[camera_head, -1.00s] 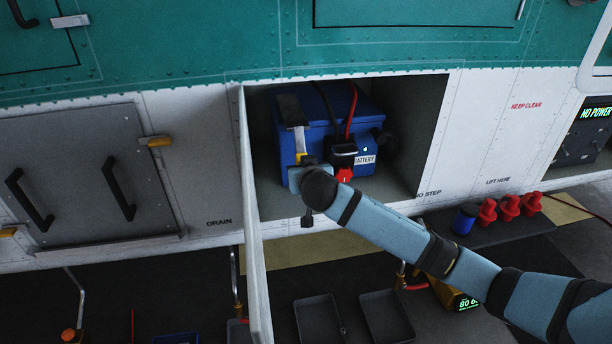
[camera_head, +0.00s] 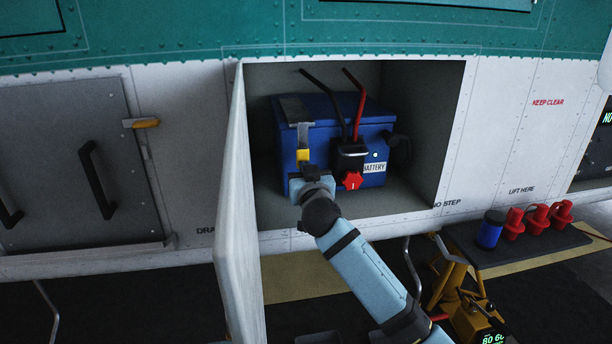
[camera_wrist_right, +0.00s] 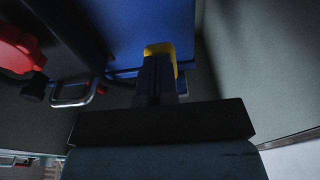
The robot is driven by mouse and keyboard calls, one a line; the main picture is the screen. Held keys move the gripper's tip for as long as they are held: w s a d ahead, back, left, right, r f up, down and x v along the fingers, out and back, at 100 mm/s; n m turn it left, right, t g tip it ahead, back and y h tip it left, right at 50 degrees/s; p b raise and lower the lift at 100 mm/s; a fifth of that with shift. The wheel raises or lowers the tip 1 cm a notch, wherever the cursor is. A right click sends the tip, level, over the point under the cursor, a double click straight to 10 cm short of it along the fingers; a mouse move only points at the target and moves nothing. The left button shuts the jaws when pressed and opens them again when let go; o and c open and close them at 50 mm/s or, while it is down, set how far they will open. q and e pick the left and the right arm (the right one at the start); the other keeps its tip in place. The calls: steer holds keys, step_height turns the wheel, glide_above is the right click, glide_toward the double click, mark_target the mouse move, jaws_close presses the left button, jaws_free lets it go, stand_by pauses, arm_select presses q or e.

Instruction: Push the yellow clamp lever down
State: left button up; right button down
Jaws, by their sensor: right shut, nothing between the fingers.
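The yellow clamp lever (camera_head: 303,155) is on the front of the blue battery (camera_head: 325,145), below a grey metal strap. The battery sits in an open compartment. My right gripper (camera_head: 310,171) is just below the lever, in front of the battery's lower left front. In the right wrist view the closed fingers (camera_wrist_right: 156,80) overlap the yellow lever (camera_wrist_right: 158,48), whose top and right edge show beyond them. I cannot tell whether they touch it. The fingers hold nothing. My left gripper is out of view.
A red knob (camera_head: 352,180) and black connector (camera_head: 350,157) are close to the right of the gripper. The open compartment door (camera_head: 238,205) stands to the left. The compartment floor (camera_head: 405,195) is clear at right. Red and blue caps (camera_head: 513,224) stand outside at lower right.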

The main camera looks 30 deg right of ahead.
stand_by(0.6)
